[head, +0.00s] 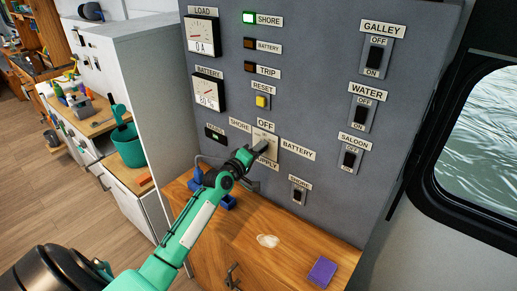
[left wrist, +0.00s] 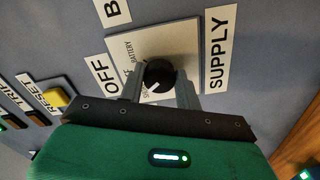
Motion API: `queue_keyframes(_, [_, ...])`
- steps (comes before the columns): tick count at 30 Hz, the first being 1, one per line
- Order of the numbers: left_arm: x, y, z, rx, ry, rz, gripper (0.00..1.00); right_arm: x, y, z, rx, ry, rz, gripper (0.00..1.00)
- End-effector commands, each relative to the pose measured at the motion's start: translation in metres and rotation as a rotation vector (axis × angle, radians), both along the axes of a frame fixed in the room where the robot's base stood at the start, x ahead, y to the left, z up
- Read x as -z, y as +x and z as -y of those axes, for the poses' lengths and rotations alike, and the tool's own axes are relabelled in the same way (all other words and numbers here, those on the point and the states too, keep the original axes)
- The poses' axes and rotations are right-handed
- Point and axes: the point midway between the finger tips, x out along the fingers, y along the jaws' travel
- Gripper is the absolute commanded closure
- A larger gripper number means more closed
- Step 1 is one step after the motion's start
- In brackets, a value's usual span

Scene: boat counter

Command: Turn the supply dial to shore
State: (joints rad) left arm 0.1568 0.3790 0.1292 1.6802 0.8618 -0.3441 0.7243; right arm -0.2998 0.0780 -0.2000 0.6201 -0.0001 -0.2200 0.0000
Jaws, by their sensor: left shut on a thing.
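The supply dial, a black round knob (left wrist: 160,72) with a white pointer line, sits on a pale plate (head: 262,137) between the OFF and SUPPLY labels. In the left wrist view the pointer slants to the lower left, toward the small SHORE lettering on the plate. My left gripper (head: 255,150) is at the plate in the head view and hides most of the knob. In the left wrist view its fingers (left wrist: 160,88) are shut on the knob from both sides. The SHORE lamp (head: 249,18) glows green. My right gripper is not in view.
BATTERY (head: 249,43) and TRIP (head: 249,67) lamps are dark. A yellow RESET button (head: 262,102) is above the dial. GALLEY (head: 375,58), WATER (head: 361,112) and SALOON (head: 349,159) switches are to the right. A purple sponge-like block (head: 322,270) lies on the wooden counter (head: 237,253).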

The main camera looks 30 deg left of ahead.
Motion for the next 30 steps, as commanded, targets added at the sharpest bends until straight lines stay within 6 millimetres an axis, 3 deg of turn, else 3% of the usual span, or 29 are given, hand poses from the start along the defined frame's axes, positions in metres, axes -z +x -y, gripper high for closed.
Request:
queue_keyframes(12, [-0.0007, 0.0000, -0.0004, -0.001, -0.174, -0.014, 0.89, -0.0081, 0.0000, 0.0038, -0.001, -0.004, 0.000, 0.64])
queue_keyframes(28, [-0.0003, 0.0000, -0.0001, 0.000, -0.196, -0.015, 0.89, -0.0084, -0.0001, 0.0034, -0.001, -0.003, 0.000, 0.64])
queue_keyframes(29, [-0.0003, 0.0000, -0.0001, 0.000, -0.196, -0.015, 0.62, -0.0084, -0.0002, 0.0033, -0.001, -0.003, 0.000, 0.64])
queue_keyframes(30, [-0.0003, 0.0000, -0.0001, 0.000, -0.196, -0.015, 0.54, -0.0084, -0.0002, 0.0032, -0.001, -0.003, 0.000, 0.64])
